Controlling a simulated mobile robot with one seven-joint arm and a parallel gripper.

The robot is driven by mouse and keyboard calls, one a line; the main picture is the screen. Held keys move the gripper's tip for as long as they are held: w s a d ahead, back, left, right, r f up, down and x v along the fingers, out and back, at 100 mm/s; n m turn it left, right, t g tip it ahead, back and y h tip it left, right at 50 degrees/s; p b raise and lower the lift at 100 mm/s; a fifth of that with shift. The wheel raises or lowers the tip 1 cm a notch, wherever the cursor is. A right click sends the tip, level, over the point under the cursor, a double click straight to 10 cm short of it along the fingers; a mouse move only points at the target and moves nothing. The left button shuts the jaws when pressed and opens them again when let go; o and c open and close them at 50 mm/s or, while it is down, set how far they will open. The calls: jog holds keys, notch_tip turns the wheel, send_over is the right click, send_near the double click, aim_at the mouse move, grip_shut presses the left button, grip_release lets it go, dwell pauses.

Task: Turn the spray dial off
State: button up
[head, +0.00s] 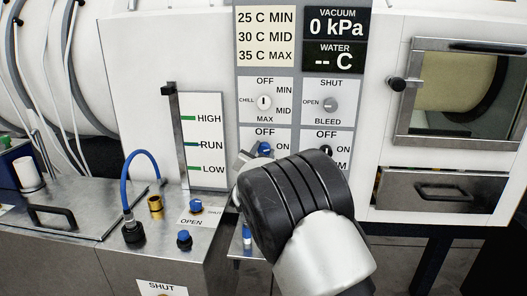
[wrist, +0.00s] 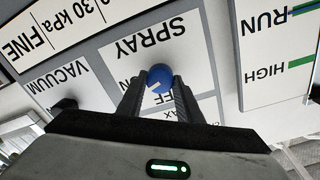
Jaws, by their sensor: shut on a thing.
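The spray dial is a round blue knob (wrist: 160,77) on a white panel marked SPRAY, which appears upside down in the wrist view. It also shows in the head view as a small blue knob (head: 265,149) between the words OFF and ON. My gripper (wrist: 161,84) is shut on the knob, with one dark finger on each side of it. A pale mark shows on the knob, but I cannot tell exactly where it points. In the head view my gripper (head: 252,160) is at the panel, and my wrist hides the lower part of the spray label.
A black vacuum knob (head: 326,150) sits close on the right. The chill dial (head: 264,102) and a grey shut/open/bleed dial (head: 330,104) are just above. A HIGH/RUN/LOW gauge (head: 203,130) is on the left. A steel bench (head: 150,235) with a blue hose (head: 140,160) stands lower left.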

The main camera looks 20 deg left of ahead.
jog(key=n+p, duration=0.1)
jog(key=n, duration=0.2)
jog(key=shift+n, duration=0.4)
jog(key=n, duration=0.3)
jog(key=shift+a+n+p, duration=0.1)
jog(key=shift+n+p, duration=0.2)
jog(key=shift+p, duration=0.05)
jog(key=n+p, duration=0.1)
jog(key=n, duration=0.3)
jog(key=shift+s+f+n+y, duration=0.1)
jog(key=shift+n+y, duration=0.2)
jog(key=shift+y, duration=0.1)
jog(key=shift+n, duration=1.5)
jog(key=shift+f, duration=0.1)
jog(key=o, duration=1)
jog(key=shift+o, duration=0.2)
jog(key=v, duration=1.7)
jog(key=shift+s+p, duration=0.2)
jog(key=shift+p, duration=0.1)
